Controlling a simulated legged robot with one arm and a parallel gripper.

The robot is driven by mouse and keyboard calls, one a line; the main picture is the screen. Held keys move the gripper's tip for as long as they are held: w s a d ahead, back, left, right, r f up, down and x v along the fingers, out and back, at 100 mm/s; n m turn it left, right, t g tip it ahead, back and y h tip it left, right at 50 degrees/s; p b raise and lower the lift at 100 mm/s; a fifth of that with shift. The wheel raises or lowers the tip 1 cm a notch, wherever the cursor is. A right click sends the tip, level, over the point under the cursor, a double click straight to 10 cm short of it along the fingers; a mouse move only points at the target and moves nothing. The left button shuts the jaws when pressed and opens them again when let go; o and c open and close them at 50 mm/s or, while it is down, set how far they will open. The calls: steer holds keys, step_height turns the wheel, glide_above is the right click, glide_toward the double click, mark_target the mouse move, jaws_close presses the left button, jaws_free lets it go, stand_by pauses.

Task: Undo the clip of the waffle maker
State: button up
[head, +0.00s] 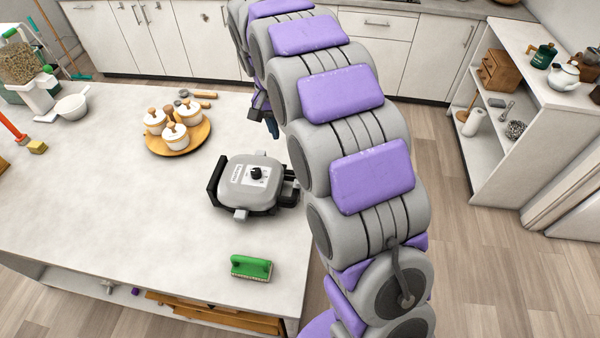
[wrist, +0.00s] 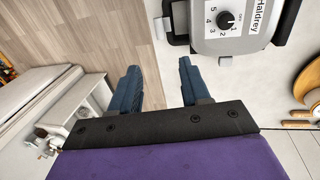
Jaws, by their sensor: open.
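The waffle maker (head: 250,183) is grey with black side parts and a dial on its lid. It stands closed near the right edge of the white counter. In the wrist view the waffle maker (wrist: 235,42) is at the top, cut off by the frame. A grey tab on a black side part (wrist: 164,30) shows there; I cannot tell surely whether it is the clip. My gripper (wrist: 159,65) is open and empty, its two blue fingers apart, beyond the counter edge and clear of the waffle maker. In the head view my arm partly hides my gripper.
A green brush (head: 251,268) lies at the counter's front. A round wooden tray (head: 190,143) with white pots stands at the back. A white bowl (head: 71,107) is far left. The counter left of the waffle maker is clear. A white shelf (head: 490,150) stands at the right.

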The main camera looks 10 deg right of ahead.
steer(key=b, duration=0.2)
glide_toward(299, 183)
step_height(299, 183, down, 3)
steer(key=w+d, duration=0.2)
steer(key=f, duration=0.4)
steer(key=shift+s+a+f+b, duration=0.1)
steer(key=shift+a+f+b, duration=0.2)
steer(key=shift+d+f, duration=0.3)
steer(key=shift+f, duration=0.15)
steer(key=shift+d, duration=0.35)
steer(key=shift+a, duration=0.35)
steer(key=c, duration=0.5)
steer(key=shift+s+d, duration=0.1)
steer(key=shift+d, duration=0.05)
jaws_close()
